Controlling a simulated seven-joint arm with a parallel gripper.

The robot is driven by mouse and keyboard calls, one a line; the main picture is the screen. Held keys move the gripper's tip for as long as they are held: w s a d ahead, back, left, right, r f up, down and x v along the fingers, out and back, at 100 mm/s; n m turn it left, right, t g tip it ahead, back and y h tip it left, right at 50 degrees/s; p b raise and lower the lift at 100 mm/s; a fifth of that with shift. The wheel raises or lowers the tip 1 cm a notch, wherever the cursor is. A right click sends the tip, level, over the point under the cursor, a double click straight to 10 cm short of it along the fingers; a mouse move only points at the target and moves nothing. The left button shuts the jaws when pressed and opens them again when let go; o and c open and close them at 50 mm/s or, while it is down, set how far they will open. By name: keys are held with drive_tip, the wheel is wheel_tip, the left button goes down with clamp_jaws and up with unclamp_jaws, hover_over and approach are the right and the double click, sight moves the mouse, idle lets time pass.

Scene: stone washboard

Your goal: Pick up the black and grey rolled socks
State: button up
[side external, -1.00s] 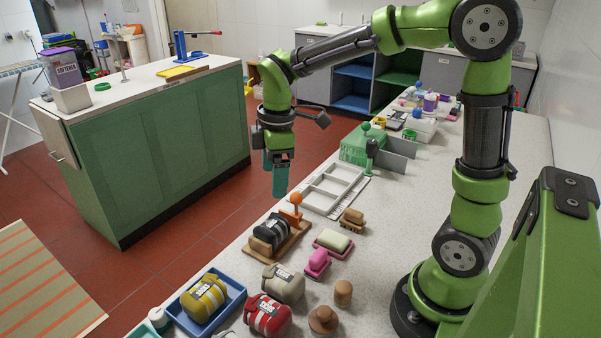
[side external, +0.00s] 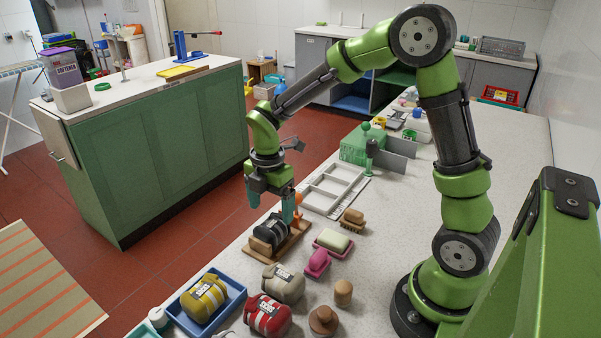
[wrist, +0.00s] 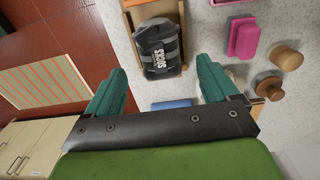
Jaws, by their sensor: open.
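The black and grey rolled socks (side external: 271,231) lie on a brown wooden board (side external: 290,242) near the counter's left edge. In the wrist view the socks (wrist: 158,48) show a white "SOCKS" label and lie ahead of the fingers, between their lines. My gripper (side external: 272,205) is open, with its two teal fingers apart just above the socks in the side view. In the wrist view my gripper (wrist: 165,85) has nothing between its fingers. The side view does not make clear whether a finger touches the socks.
An orange knob (side external: 298,198) stands at the board's far end. Beige socks (side external: 284,284), red socks (side external: 267,315) and yellow socks (side external: 204,298) in a blue tray (side external: 237,292) lie nearer. A pink soap dish (side external: 333,241) and brush (side external: 352,217) sit to the right. A white divided tray (side external: 333,186) lies beyond.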

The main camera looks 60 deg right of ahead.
sight(272, 224)
wheel_tip(272, 224, down, 7)
drive_tip(key=shift+w+r, duration=0.1)
drive_tip(key=shift+r, duration=0.1)
idle(0.3)
drive_tip(key=shift+d, duration=0.1)
drive_tip(key=c, duration=1.1)
drive_tip(key=shift+o, duration=0.2)
wheel_tip(272, 224, up, 15)
drive_tip(key=d+m, duration=1.8)
drive_tip(key=d, duration=0.8)
drive_tip(key=shift+s+d+f, duration=0.1)
drive_tip(key=shift+s+f, duration=0.05)
drive_tip(key=shift+f, duration=2.1)
drive_tip(key=shift+s+d+f, duration=0.1)
drive_tip(key=shift+s+f, duration=0.1)
drive_tip(key=shift+f, duration=2)
drive_tip(key=shift+s+d+f, duration=0.1)
drive_tip(key=shift+s+f, duration=0.05)
drive_tip(key=shift+f, duration=2.1)
